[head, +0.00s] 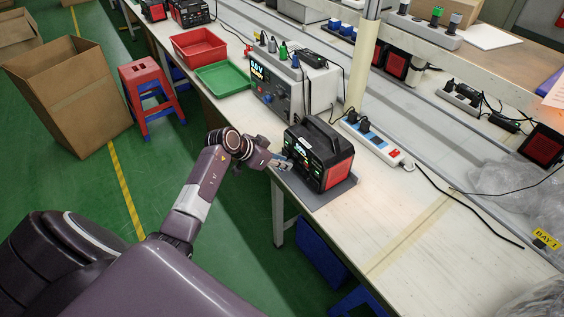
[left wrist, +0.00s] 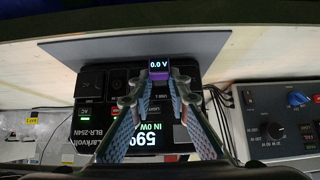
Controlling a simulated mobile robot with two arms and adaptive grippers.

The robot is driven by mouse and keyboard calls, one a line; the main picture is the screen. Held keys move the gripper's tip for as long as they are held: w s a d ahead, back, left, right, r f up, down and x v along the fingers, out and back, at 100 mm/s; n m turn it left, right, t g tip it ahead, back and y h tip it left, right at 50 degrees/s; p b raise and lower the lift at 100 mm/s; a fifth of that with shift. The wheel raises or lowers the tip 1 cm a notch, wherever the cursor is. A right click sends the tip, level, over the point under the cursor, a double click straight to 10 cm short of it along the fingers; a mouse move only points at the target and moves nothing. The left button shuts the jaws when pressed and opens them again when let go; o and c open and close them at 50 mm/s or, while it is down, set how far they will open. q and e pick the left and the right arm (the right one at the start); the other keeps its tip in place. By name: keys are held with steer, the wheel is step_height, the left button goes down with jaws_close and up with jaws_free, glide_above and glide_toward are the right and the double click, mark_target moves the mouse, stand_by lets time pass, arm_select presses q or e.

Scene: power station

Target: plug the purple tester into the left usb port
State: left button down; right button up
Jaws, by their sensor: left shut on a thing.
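The black and red power station (head: 322,152) stands on a grey mat (head: 337,190) near the bench's front edge. Its dark front panel (left wrist: 92,95) fills the middle of the left wrist view, with a lit screen partly behind my fingers. My left gripper (head: 281,161) is right at this panel. In the left wrist view its fingers (left wrist: 158,82) are shut on the small purple tester (left wrist: 159,74), whose display reads 0.0 V. The tester and fingers cover the panel behind them, so the left USB port is hidden. I cannot tell whether the tester touches the port. My right gripper is out of view.
A grey bench instrument (head: 290,85) stands behind the power station and shows its knobs in the left wrist view (left wrist: 272,130). A white power strip (head: 372,143) with plugs lies to the right. Green (head: 222,80) and red (head: 198,46) trays sit farther back.

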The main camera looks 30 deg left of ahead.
arm_select(q)
steer(key=shift+w, duration=0.15)
steer(key=c, duration=1.7)
jaws_free()
steer(key=shift+w, duration=0.1)
steer(key=shift+c, duration=0.2)
steer(key=v, duration=1.2)
